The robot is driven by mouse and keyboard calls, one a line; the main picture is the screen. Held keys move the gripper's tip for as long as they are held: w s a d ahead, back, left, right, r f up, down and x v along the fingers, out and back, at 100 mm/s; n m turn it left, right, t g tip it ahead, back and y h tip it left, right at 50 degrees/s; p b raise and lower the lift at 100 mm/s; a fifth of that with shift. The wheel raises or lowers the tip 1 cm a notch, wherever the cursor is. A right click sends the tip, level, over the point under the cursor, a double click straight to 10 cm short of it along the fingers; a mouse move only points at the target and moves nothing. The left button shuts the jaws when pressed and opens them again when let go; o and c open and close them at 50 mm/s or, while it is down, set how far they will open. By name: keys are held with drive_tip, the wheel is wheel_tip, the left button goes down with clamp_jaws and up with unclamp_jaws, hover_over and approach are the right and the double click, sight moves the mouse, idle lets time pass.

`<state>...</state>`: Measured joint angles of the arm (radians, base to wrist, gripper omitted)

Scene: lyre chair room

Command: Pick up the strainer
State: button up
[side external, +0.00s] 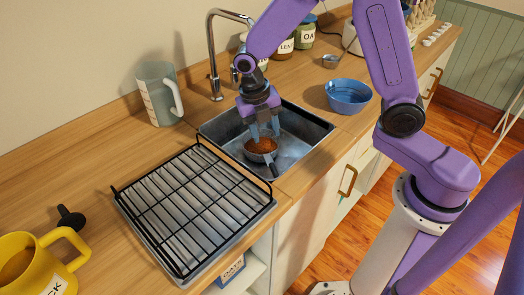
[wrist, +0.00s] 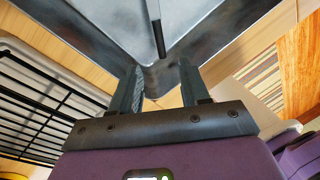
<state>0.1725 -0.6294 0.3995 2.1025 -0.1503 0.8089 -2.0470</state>
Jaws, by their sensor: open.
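The strainer (side external: 260,146) sits in the metal sink (side external: 302,124), with an orange-brown bowl inside a dark rim. Its dark handle (side external: 271,167) points toward the sink's near corner. In the wrist view the dark handle (wrist: 158,38) runs down from the top middle, ahead of the gap between the fingers; the bowl is out of view there. My gripper (side external: 265,131) points down into the sink, over the bowl in the side view. Its two fingers are apart, and in the wrist view the gap of my gripper (wrist: 159,72) is empty. I cannot tell whether a finger touches the strainer.
A black wire rack (side external: 195,210) stands left of the sink. A clear jug (side external: 159,95) stands behind it, and a yellow mug (side external: 40,262) at the front left. A blue bowl (side external: 348,95) is right of the sink. Sink walls surround my gripper.

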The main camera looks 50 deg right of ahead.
hover_over(273, 168)
drive_tip(key=f, duration=1)
drive_tip(key=shift+a, duration=0.35)
drive_tip(key=shift+s+d+f, duration=0.1)
drive_tip(key=shift+d+f, duration=0.1)
drive_tip(key=shift+f, duration=1.4)
drive_tip(key=shift+s+d+f, duration=0.1)
drive_tip(key=shift+d+f, duration=0.1)
drive_tip(key=shift+f, duration=1.35)
drive_tip(key=shift+w, duration=0.1)
clamp_jaws()
